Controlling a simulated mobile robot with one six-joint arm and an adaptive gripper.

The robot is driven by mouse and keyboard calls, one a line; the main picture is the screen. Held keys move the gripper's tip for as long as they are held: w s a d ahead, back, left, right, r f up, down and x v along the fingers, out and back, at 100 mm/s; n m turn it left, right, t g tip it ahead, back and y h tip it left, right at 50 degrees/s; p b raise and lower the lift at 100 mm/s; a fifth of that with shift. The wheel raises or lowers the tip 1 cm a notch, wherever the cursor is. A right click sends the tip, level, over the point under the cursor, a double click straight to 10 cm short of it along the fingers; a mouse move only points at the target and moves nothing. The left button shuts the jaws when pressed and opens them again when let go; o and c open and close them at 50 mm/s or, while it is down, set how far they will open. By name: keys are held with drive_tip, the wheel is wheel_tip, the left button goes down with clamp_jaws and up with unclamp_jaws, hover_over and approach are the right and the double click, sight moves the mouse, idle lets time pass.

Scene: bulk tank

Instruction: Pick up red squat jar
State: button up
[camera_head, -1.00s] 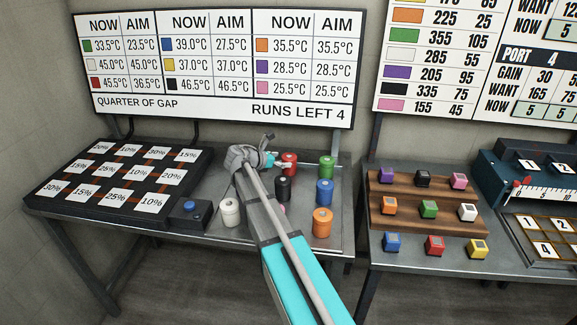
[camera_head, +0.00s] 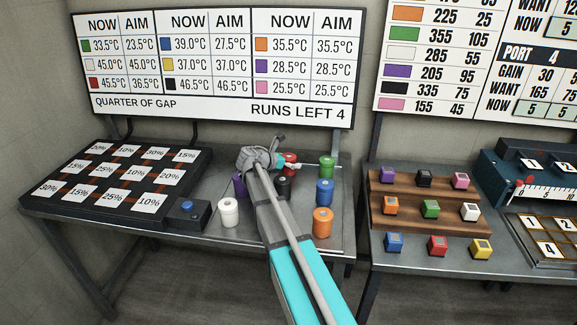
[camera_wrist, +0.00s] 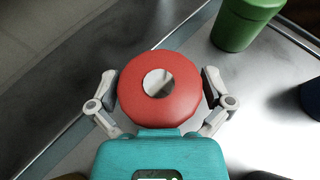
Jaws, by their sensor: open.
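The red squat jar (camera_wrist: 186,93) shows from above in the wrist view, a round red body with a pale disc in its middle. My gripper (camera_wrist: 160,82) is open, with one finger on each side of the jar. Small gaps seem to show between the fingers and the jar; I cannot tell whether either touches. In the head view the red jar (camera_head: 291,158) stands at the back of the metal table, partly hidden by my gripper (camera_head: 296,164) and wrist.
A green jar (camera_head: 327,167) stands close to the right, with blue (camera_head: 325,192) and orange (camera_head: 323,222) jars in front. A black jar (camera_head: 284,188), purple jar (camera_head: 239,186) and white jar (camera_head: 229,213) are nearer my arm. A dark board (camera_head: 62,203) of percentage cards lies left.

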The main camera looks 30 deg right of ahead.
drive_tip(key=c, duration=1.1)
drive_tip(key=shift+c, duration=0.2)
drive_tip(key=shift+r, duration=0.1)
wheel_tip(320, 180, up, 2)
drive_tip(key=p, duration=0.2)
drive_tip(key=shift+r+p, duration=0.2)
drive_tip(key=shift+p, duration=0.1)
drive_tip(key=s+a+r+p, duration=0.6)
drive_tip(key=s+r+p, duration=0.4)
drive_tip(key=s, duration=0.2)
drive_tip(key=shift+s+a+r, duration=0.15)
drive_tip(key=shift+s+r, duration=0.05)
drive_tip(key=shift+s, duration=0.05)
